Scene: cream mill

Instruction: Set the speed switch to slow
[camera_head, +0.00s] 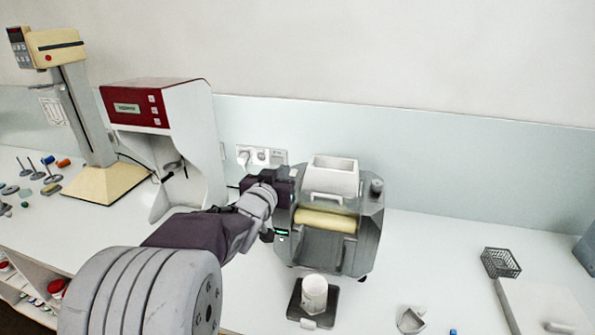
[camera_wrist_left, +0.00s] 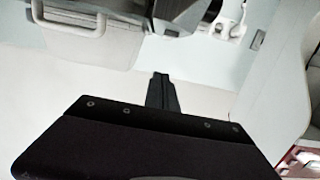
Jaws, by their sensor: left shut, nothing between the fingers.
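The cream mill (camera_head: 367,230) stands on the bench, with a grey body, a white hopper on top and a pale roller in front. A small lit display (camera_head: 282,232) shows at its front left. I cannot make out the speed switch in either view; my arm and gripper cover part of the mill's left side. My left gripper (camera_head: 278,182) is at the left edge of the mill. In the left wrist view its fingers (camera_wrist_left: 161,88) are shut together with nothing between them, and part of the mill (camera_wrist_left: 95,50) shows at the upper left. My right gripper is not in view.
A white cup (camera_head: 314,292) stands on a dark scale (camera_head: 295,309) before the mill. A red-and-white machine (camera_head: 180,100) stands left of my arm, and wall sockets (camera_head: 262,155) are behind. A wire basket (camera_head: 500,262) is at the right. Bench right of the mill is mostly clear.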

